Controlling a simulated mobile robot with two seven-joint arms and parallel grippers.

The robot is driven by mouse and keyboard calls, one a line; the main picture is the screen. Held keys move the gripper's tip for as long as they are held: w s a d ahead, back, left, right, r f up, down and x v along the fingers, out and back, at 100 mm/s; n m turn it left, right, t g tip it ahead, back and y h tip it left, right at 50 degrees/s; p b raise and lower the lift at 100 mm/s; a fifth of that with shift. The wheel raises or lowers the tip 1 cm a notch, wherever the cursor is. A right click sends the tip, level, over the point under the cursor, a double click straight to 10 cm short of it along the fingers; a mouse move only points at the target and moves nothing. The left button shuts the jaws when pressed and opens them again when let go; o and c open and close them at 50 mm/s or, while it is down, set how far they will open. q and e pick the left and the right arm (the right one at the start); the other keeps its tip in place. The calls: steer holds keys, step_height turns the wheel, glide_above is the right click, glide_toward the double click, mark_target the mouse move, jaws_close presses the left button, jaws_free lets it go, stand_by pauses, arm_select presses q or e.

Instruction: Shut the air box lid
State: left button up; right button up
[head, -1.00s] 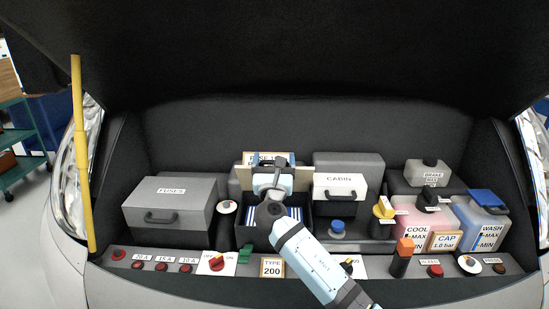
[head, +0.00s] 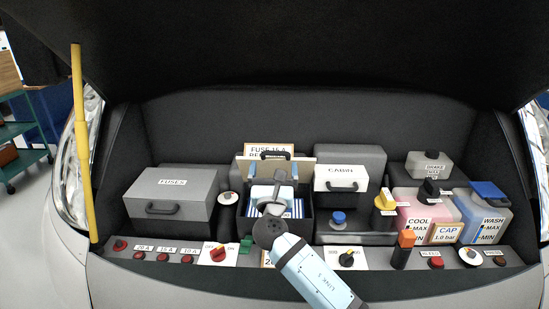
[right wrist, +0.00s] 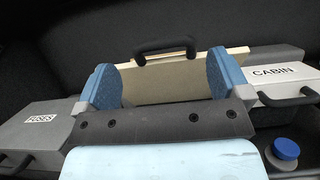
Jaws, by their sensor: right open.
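The air box (head: 297,228) is the open black box in the middle, with a blue-and-white striped filter (head: 298,208) inside. Its lid (head: 307,172) stands up at the back, with a beige inner face and a black handle (head: 276,155) on top. My right gripper (head: 274,168) is in front of the lid, over the box, and hides part of both. In the right wrist view, my right gripper's blue fingers (right wrist: 165,82) are apart, with the lid (right wrist: 165,85) and its handle (right wrist: 165,48) between and beyond them. Contact cannot be told. My left gripper is not in view.
The FUSES box (head: 172,194) is left of the air box, and the CABIN box (head: 341,180) is right of it. Several bottles and caps stand further right. A panel with knobs and buttons (head: 217,254) runs along the front. A yellow prop (head: 80,150) stands at left.

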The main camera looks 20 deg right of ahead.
steer(key=v, duration=0.8)
steer(key=shift+b, duration=0.3)
